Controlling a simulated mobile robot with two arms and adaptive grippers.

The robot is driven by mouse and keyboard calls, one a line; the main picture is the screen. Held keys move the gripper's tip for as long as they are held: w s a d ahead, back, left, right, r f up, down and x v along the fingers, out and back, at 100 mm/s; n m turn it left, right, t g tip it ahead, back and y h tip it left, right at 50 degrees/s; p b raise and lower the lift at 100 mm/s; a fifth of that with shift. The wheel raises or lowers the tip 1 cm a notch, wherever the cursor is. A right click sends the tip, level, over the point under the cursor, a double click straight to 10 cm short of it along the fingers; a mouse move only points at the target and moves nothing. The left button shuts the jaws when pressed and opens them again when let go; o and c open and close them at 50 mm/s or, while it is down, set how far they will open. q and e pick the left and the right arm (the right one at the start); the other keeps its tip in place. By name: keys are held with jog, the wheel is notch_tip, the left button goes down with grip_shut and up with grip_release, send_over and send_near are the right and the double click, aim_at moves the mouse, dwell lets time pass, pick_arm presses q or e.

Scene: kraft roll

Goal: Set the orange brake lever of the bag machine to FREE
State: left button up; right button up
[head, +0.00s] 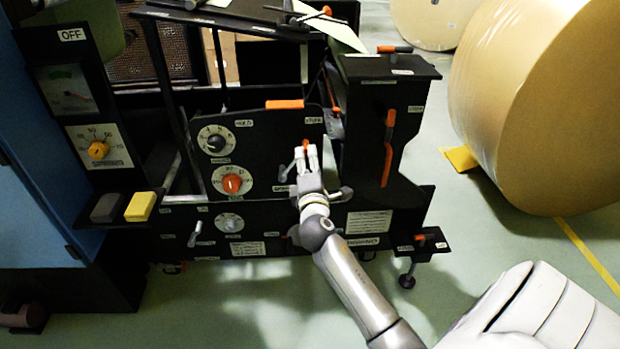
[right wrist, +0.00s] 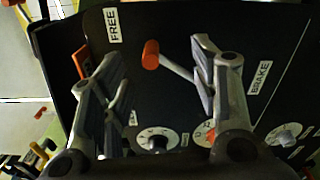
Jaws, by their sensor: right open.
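The brake lever shows in the right wrist view as an orange knob (right wrist: 151,55) on a thin silver rod, in front of the black panel. The knob appears between the spread fingers of my right gripper (right wrist: 157,60); I cannot tell how close it is in depth. The rod runs toward the right finger, which hides its base. A FREE label (right wrist: 113,25) is left of the knob and a BRAKE label (right wrist: 260,77) is right of it. In the head view my open right gripper (head: 306,160) is at the machine panel, just below an orange tip (head: 305,144). My left gripper is out of view.
Orange handles (head: 388,165) are on the column to the right. A large kraft roll (head: 540,110) stands at the right. Green floor is free in front.

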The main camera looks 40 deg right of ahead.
jog(key=v, duration=0.6)
jog(key=shift+s+a, duration=0.15)
jog(key=shift+a, duration=0.05)
